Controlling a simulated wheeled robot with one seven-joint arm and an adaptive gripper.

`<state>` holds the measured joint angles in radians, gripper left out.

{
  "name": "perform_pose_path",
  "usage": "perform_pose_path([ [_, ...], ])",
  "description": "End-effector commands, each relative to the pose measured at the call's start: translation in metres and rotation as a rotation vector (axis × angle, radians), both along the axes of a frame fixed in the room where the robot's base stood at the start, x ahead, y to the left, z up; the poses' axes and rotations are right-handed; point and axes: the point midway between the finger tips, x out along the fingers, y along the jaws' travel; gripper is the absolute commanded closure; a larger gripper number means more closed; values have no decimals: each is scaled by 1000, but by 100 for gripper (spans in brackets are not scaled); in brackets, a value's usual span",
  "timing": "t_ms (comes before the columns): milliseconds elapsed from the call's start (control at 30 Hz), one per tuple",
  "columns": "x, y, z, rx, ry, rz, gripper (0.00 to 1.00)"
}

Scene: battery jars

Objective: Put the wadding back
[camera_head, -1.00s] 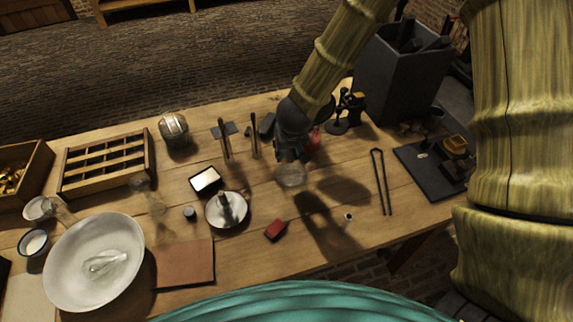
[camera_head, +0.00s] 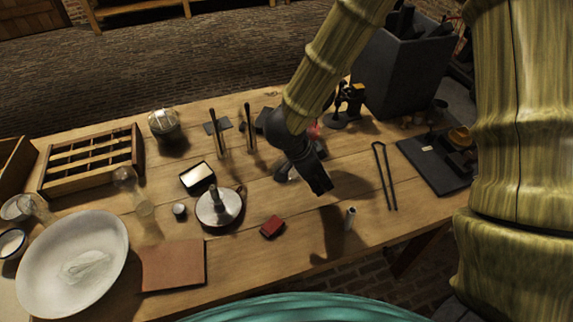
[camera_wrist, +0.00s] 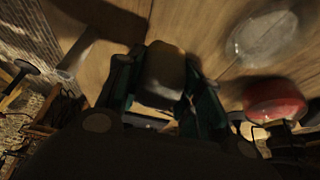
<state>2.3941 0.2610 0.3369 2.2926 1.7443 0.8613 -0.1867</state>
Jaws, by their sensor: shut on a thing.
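My gripper (camera_head: 320,186) is shut above the bench, to the right of and nearer than a clear glass vessel (camera_head: 284,171). The wrist view shows a dull brown, rounded thing (camera_wrist: 165,68) between the fingers; I cannot tell whether it is the wadding. In the head view the gripper hides it. The glass vessel also shows in the wrist view (camera_wrist: 262,38), apart from the gripper. A pale, crumpled, wadding-like piece (camera_head: 86,268) lies in the wide white basin (camera_head: 48,238) at the left.
A small upright cylinder (camera_head: 350,218) stands near the front edge. A red block (camera_head: 272,227) and a candle-holder-like dish (camera_head: 208,212) are to the left. Black tongs (camera_head: 384,175) and a dark board (camera_head: 430,165) are to the right. A red rounded thing (camera_wrist: 275,100) is beside the gripper.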

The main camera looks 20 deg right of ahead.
Motion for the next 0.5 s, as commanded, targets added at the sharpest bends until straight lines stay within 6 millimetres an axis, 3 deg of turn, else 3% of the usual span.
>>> perform_pose_path([
  [500,100,37,-8,1,-1,5,86],
])
